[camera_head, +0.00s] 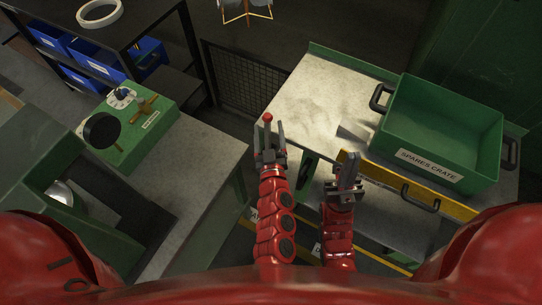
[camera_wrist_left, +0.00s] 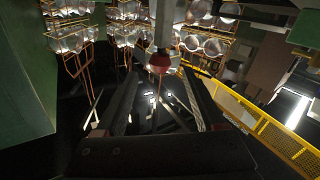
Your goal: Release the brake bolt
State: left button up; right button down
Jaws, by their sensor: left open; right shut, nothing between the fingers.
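A red ball knob (camera_head: 267,118) shows at the tips of my left gripper (camera_head: 269,138) in the head view. In the left wrist view, the red knob (camera_wrist_left: 159,60) sits at the end of a grey rod, ahead of and between the spread fingers of my left gripper (camera_wrist_left: 162,92). I cannot tell whether a finger touches it. The label that would name it as the brake bolt is not visible. My right gripper (camera_head: 348,165) is shut and empty, over the front edge of the pale-topped bench (camera_head: 305,95).
A green crate (camera_head: 445,135) labelled SPARES CRATE stands on the bench at right, behind a yellow bar (camera_head: 405,185). At left, a green box (camera_head: 150,140) carries a black disc (camera_head: 101,130) and a brass cross handle (camera_head: 144,107). Dark shelves (camera_head: 110,50) stand behind.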

pick_arm(q)
jog(key=s, duration=0.9)
jog(key=shift+d+b, duration=0.25)
jog(key=shift+b, duration=0.05)
jog(key=shift+w, duration=0.1)
